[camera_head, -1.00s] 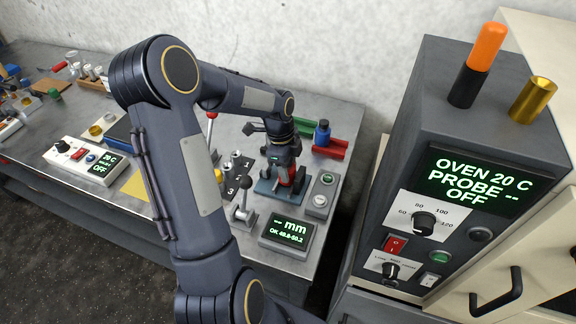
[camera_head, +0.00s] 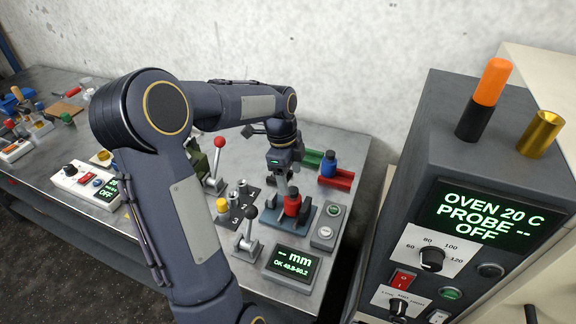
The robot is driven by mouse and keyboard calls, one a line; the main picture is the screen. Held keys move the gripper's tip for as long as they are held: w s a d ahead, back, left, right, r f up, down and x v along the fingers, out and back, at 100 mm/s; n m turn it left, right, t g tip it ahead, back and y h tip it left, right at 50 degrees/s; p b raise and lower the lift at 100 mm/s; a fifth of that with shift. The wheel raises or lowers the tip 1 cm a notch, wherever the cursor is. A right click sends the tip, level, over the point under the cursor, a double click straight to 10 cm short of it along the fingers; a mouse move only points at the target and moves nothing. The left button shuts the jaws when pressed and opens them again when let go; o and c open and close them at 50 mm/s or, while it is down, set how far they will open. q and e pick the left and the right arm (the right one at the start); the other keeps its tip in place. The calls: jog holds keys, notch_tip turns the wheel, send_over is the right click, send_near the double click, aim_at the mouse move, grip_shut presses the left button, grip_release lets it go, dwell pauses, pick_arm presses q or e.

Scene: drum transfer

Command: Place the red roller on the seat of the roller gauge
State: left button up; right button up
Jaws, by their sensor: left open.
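The red roller (camera_head: 292,205) stands upright on the roller gauge (camera_head: 273,214), a blue-grey base near the right end of the bench; whether it is fully seated I cannot tell. My left gripper (camera_head: 279,175) is open, behind and slightly above the roller, and appears clear of it. Its fingers are small and dark, partly lost against the wrist. The gauge's display (camera_head: 291,262) reads "-- mm" and "OK 49.8-50.2". My right gripper is not in view.
Close by are a button box (camera_head: 328,228), a black-knobbed lever (camera_head: 248,232), a red-knobbed lever (camera_head: 216,165), a numbered rack (camera_head: 236,212), a red tray (camera_head: 340,179) and a blue bottle (camera_head: 328,163). The oven (camera_head: 465,150) stands right, past a gap.

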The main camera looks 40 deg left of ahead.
pick_arm(q)
jog(key=r, duration=0.3)
jog(key=shift+s+a+r, duration=0.1)
jog(key=shift+a+r, duration=0.1)
jog(key=s+d+r+n+t, duration=0.3)
jog(key=s+d+r+n, duration=0.2)
jog(key=s+d+n, duration=0.4)
jog(key=s+d+f+n+t+h, duration=0.2)
jog(key=s+d+f+n, duration=0.1)
jog(key=s+d+n, duration=0.4)
jog(key=s, duration=0.3)
jog(key=shift+d+f, duration=0.15)
jog(key=shift+d, duration=0.2)
